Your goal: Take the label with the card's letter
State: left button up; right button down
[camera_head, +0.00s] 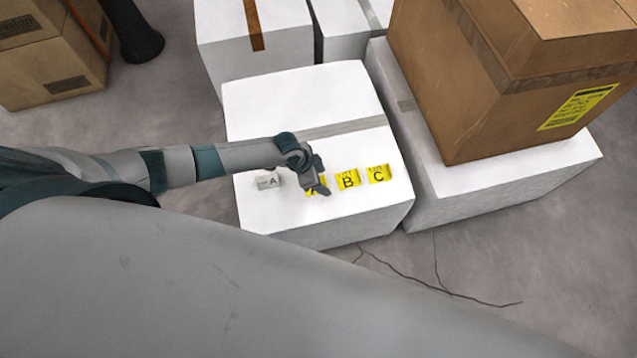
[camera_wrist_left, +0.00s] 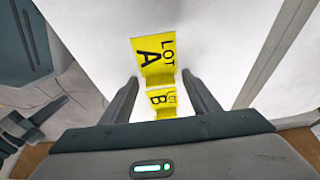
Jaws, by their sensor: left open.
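A small white card with the letter A (camera_head: 269,181) lies on the white box, left of a row of yellow labels. Label B (camera_head: 347,179) and label C (camera_head: 378,174) lie to the right. My left gripper (camera_head: 318,186) is over the label nearest the card and hides most of it. The left wrist view shows this to be label A (camera_wrist_left: 150,55), reading "LOT A". My open left fingers show either side of its lower end, and label B (camera_wrist_left: 160,100) appears between them. Whether the fingers touch label A cannot be told.
The white box (camera_head: 300,95) has a grey tape strip and a clear rear top. A large brown carton (camera_head: 480,90) stands on another white box (camera_head: 520,175) at the right. More white boxes (camera_head: 225,40) stand behind, and brown cartons (camera_head: 40,75) at the far left.

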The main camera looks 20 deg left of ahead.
pick_arm(q)
jog(key=shift+f, duration=0.1)
dwell(0.4)
jog(key=c, duration=0.8)
jog(key=shift+r, duration=0.5)
notch_tip(320, 180, up, 3)
jog(key=shift+r, duration=0.2)
jog(key=s+d+r, duration=0.2)
jog(key=d+r, duration=0.4)
jog(key=d, duration=0.5)
jog(key=shift+s+d+r, duration=0.25)
jog(key=shift+s+r, duration=0.05)
